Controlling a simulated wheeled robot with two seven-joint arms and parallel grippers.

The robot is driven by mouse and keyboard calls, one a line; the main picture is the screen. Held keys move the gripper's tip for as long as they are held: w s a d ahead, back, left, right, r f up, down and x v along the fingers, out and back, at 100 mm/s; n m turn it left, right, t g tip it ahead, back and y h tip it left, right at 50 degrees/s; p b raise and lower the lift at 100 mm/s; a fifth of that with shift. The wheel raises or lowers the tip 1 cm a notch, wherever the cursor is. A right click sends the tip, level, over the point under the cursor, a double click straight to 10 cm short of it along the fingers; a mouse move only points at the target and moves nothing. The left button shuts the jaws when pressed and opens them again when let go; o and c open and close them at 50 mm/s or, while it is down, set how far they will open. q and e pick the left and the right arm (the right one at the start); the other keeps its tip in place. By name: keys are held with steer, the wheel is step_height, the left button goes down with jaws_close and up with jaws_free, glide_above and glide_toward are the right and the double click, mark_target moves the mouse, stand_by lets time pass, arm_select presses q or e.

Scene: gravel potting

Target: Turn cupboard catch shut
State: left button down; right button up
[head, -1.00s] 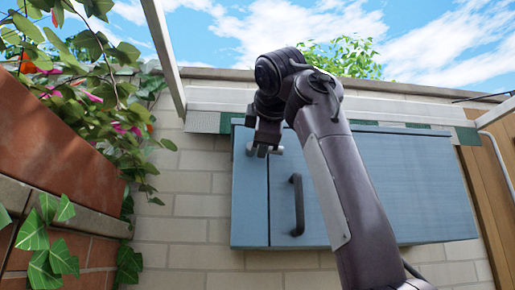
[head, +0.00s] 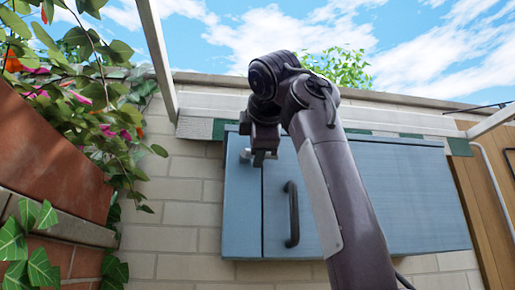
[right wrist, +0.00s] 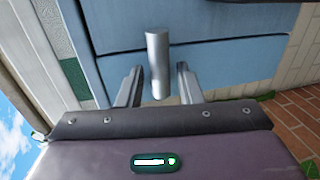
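The blue cupboard (head: 400,200) hangs on the pale brick wall, its door shut as far as I can see. The catch is a grey metal bar (right wrist: 158,65) standing between the two fingers of my right gripper (right wrist: 158,87) in the right wrist view. A gap shows on each side of it, so the gripper is open around the bar and not clamped. In the head view my right gripper (head: 262,160) is at the cupboard's upper left and hides most of the catch (head: 245,155). My left gripper is not in view.
A dark door handle (head: 291,214) stands out just below and right of the right gripper. Leafy plants (head: 95,110) and a terracotta planter (head: 45,150) fill the left side. A wooden fence (head: 490,195) stands at the right.

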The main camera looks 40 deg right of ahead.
steer(key=shift+o, duration=0.5)
steer(key=shift+w+d, duration=0.1)
steer(key=b+v, duration=0.1)
steer(key=v, duration=0.7)
steer(key=shift+w+d+f, duration=0.1)
steer(key=shift+w+d, duration=0.05)
